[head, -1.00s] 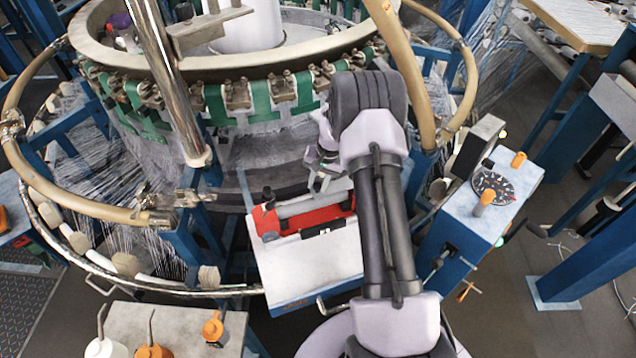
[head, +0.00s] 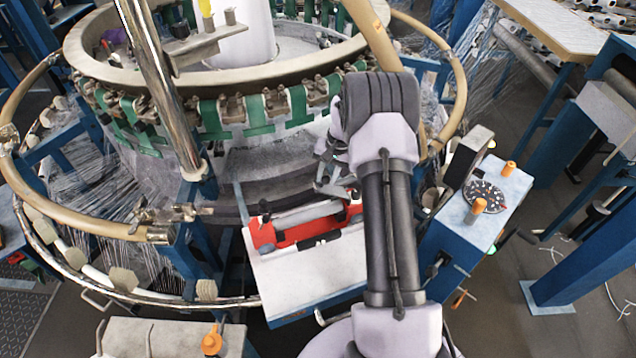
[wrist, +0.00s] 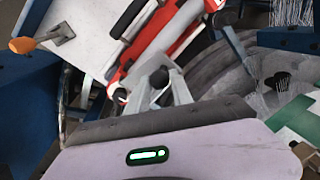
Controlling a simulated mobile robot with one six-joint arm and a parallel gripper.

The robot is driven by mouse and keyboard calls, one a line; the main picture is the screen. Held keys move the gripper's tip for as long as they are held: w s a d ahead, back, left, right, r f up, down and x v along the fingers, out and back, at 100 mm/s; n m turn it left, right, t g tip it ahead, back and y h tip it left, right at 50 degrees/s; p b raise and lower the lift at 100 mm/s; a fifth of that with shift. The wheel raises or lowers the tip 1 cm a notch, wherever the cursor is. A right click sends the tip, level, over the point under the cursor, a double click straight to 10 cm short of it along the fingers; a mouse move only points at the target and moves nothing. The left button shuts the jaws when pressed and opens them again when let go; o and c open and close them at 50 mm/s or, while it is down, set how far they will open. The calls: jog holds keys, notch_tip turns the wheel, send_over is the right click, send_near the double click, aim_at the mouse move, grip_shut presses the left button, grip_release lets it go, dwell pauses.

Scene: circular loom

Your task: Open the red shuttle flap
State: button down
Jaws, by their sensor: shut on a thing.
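The red shuttle (head: 292,236) lies on the white tabletop of a stand at the loom's edge. A pale grey bar, seemingly its flap (head: 305,213), runs along its top. In the wrist view the red shuttle (wrist: 133,73) and the pale bar (wrist: 180,30) run from upper right toward my fingers. My gripper (head: 328,182) is at the right part of the shuttle, partly hidden by my arm. In the wrist view my gripper (wrist: 162,84) is shut on a black knob (wrist: 158,77) by the bar. How far the flap is lifted cannot be told.
The white tabletop (head: 300,275) is bare in front of the shuttle. The loom's tan ring (head: 90,225) and green straps (head: 210,118) stand behind and left. A blue control box (head: 470,225) with a dial and orange knobs stands close on the right.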

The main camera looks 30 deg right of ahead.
jog(key=shift+s+d+r+p, duration=0.15)
jog(key=shift+s+d, duration=0.1)
jog(key=shift+d, duration=0.35)
jog(key=shift+s+d+r+p, duration=0.1)
jog(key=shift+s+d, duration=0.15)
jog(key=shift+d, duration=0.3)
jog(key=shift+s+d+r+p, duration=0.15)
jog(key=shift+s+d, duration=0.1)
jog(key=shift+d, duration=0.35)
jog(key=shift+s+d, duration=0.2)
jog(key=shift+d, duration=0.8)
jog(key=shift+f, duration=0.1)
jog(key=c, duration=1.5)
grip_release()
jog(key=o, duration=0.4)
jog(key=shift+s+d, duration=0.15)
jog(key=shift+d, duration=0.05)
jog(key=shift+c, duration=0.2)
jog(key=shift+a, duration=0.2)
